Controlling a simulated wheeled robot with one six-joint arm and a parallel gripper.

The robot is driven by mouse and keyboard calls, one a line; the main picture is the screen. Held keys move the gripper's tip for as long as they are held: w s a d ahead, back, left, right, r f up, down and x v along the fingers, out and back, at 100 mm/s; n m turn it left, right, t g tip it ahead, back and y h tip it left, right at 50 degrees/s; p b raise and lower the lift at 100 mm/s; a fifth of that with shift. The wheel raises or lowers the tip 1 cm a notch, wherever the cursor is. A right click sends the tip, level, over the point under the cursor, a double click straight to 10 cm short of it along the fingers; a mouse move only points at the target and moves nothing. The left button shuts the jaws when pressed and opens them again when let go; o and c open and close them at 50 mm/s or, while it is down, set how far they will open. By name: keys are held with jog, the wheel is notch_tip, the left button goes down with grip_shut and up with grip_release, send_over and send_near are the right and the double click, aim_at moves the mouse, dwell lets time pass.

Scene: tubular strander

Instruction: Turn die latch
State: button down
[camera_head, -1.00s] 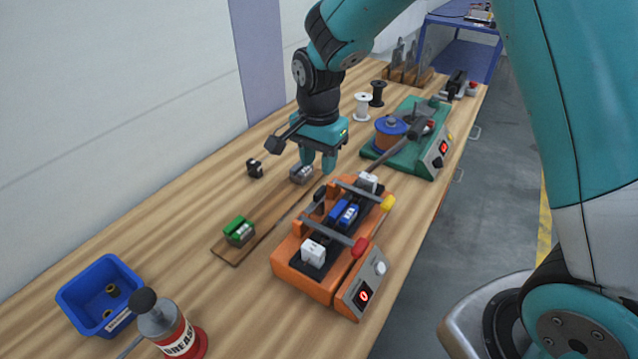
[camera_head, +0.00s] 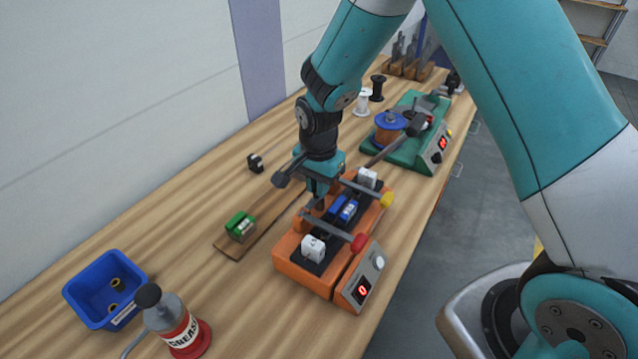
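The orange machine (camera_head: 300,262) stands mid-bench with a blue numbered block (camera_head: 343,209) at its centre and white numbered blocks (camera_head: 313,248) and (camera_head: 367,177) at either end. Two grey bars cross it, one ending in a red knob (camera_head: 359,242), the other in a yellow knob (camera_head: 387,200). I cannot tell which part is the die latch. My gripper (camera_head: 316,195) points down at the machine's back left edge, beside the blue block. Its fingertips are small and partly hidden, so neither their opening nor contact shows clearly.
A green block (camera_head: 240,224) sits on a wooden strip (camera_head: 225,247) left of the machine. A small black part (camera_head: 255,162) lies behind. A green machine (camera_head: 420,155) stands beyond. The blue bin (camera_head: 85,310) and grease can (camera_head: 185,335) are at front left. Bare bench lies between.

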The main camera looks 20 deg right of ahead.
jog(key=shift+n, duration=0.3)
jog(key=n+b, duration=0.1)
jog(key=n, duration=0.2)
jog(key=shift+d+n, duration=0.1)
jog(key=shift+n, duration=0.3)
jog(key=n, duration=0.4)
jog(key=shift+n, duration=0.3)
jog(key=n+b, duration=0.1)
jog(key=n, duration=0.3)
jog(key=shift+d, duration=0.15)
jog(key=shift+n, duration=2.5)
jog(key=c, duration=1.2)
grip_release()
jog(key=shift+o, duration=0.2)
jog(key=shift+r, duration=0.15)
